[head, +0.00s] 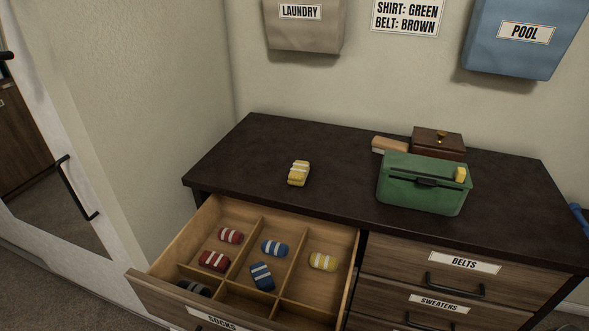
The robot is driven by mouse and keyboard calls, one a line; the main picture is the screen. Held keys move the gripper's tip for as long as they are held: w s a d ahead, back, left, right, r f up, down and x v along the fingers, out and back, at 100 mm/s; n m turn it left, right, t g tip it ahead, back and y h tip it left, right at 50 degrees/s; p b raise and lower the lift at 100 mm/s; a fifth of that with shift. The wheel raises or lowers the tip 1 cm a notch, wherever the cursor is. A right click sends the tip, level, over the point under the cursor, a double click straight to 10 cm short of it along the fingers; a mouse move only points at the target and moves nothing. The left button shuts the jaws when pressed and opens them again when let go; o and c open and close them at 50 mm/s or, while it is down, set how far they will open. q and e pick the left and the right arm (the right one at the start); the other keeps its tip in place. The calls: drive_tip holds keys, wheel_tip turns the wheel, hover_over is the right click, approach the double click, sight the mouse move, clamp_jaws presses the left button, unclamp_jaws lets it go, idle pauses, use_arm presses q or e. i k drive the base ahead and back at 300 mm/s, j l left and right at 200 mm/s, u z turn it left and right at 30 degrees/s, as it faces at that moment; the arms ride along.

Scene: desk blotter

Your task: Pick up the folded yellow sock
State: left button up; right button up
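A folded yellow sock (298,173) with white stripes lies on the dark dresser top (340,205), left of its middle and behind the open drawer. A second yellow striped sock (323,261) lies in the right compartment of the open socks drawer (208,212). Neither of my grippers is in view.
The drawer also holds red socks (214,261), blue socks (262,276) and a dark grey one (194,287). A green box (420,190), a brown box (438,142) and a brush-like object (388,145) stand right. The dresser top around the loose sock is clear.

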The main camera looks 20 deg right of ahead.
sight(300, 171)
drive_tip(key=l+u, duration=0.2)
drive_tip(key=l, duration=0.15)
drive_tip(key=k+l+u, duration=0.2)
drive_tip(key=l, duration=0.15)
drive_tip(key=l+u, duration=0.2)
drive_tip(key=l, duration=0.15)
drive_tip(key=k+l+u, duration=0.2)
drive_tip(key=l, duration=0.15)
